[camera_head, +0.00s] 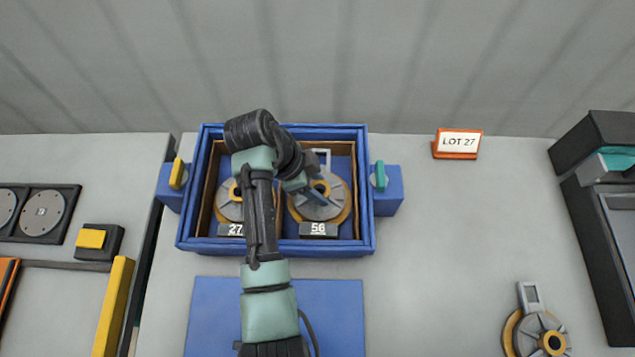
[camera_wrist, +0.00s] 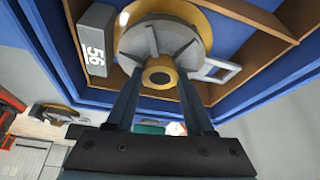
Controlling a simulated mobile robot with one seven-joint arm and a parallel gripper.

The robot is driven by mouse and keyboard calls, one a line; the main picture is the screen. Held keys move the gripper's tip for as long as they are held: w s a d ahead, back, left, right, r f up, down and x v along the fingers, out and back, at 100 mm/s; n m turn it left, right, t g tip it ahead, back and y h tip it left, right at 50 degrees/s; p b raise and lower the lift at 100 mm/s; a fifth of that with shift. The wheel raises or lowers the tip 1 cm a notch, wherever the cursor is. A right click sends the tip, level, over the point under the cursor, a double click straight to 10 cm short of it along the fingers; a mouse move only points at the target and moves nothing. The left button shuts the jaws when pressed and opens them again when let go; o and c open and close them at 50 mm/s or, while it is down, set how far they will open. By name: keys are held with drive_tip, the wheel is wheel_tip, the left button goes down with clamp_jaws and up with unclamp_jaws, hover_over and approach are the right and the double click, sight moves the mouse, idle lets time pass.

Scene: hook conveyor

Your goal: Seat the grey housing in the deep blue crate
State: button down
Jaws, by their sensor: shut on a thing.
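The deep blue crate (camera_head: 371,235) stands on the table with two brown-lined compartments. A grey housing (camera_head: 318,208) with radial ribs, a loop handle and an ochre rim is in the right compartment, by a "56" plate (camera_head: 318,230). My gripper (camera_head: 312,190) reaches into that compartment; in the wrist view its fingers (camera_wrist: 160,82) are shut on the housing's ochre-ringed hub (camera_wrist: 160,70). Whether the housing touches the crate floor I cannot tell. A similar housing (camera_head: 228,212) sits in the left compartment by a "27" plate (camera_head: 232,230), partly hidden by my arm.
Blue side blocks carry a yellow lever (camera_head: 177,174) and a teal lever (camera_head: 380,176). A blue mat (camera_head: 215,310) lies in front. A "LOT 27" sign (camera_head: 458,143) and another housing (camera_head: 537,330) are right. A dark machine (camera_head: 600,220) bounds the far right. The table right of the crate is mostly clear.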

drive_tip(key=shift+f+b, duration=0.45)
drive_tip(key=shift+f, duration=0.25)
drive_tip(key=shift+c, duration=1)
unclamp_jaws()
drive_tip(key=p+v, duration=0.3)
drive_tip(key=v, duration=1)
drive_tip(key=shift+w+r, duration=0.1)
